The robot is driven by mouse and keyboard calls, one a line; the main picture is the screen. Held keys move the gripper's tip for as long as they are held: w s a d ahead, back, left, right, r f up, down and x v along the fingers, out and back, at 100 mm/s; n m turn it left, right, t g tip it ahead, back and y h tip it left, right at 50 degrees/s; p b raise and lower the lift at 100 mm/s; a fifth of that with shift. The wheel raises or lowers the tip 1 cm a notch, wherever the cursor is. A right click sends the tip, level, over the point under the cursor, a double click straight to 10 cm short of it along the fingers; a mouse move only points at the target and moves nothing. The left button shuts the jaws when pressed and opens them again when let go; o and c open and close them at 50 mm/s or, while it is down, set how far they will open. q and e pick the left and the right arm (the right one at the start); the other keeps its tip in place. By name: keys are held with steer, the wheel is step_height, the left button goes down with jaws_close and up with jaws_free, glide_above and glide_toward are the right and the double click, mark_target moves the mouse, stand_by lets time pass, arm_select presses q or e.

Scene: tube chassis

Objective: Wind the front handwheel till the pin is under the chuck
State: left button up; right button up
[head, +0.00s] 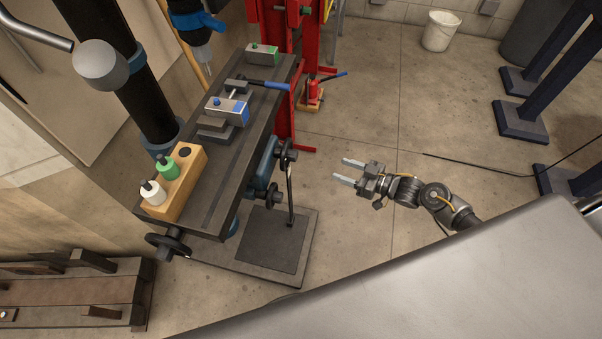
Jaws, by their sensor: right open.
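The front handwheel (285,153) is dark and seen nearly edge-on, at the right long side of the machine table (226,178). A vise (227,112) with pale jaws and blue parts is clamped on the table. A small pale upright piece (234,93), perhaps the pin, shows at the vise. The drilling head (190,12) with a blue collar and a clear guard (199,52) hangs at the top; I cannot make out the chuck. The vise lies below and right of the guard in the picture. My right gripper (346,172) is open and empty, right of the front handwheel and apart from it. My left gripper is out of view.
Another handwheel (168,244) sits at the table's near end. A wooden block (184,188) with bottles stands on the table. A red press frame (281,75) rises behind. A grey surface (440,285) fills the lower right. The floor around my right gripper is clear.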

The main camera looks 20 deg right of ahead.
mark_target(297, 156)
steer(key=s+a+r+n+g+y+b, duration=0.2)
steer(key=a+r+n+y, duration=0.2)
steer(key=r, duration=0.4)
steer(key=shift+m, duration=0.3)
steer(key=p+x, duration=0.1)
steer(key=x, duration=0.8)
steer(key=shift+f, duration=0.15)
steer(key=shift+x, duration=0.85)
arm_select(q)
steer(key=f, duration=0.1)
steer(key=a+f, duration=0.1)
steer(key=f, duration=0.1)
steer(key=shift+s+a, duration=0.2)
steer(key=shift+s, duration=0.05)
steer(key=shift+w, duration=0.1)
arm_select(e)
steer(key=c, duration=1)
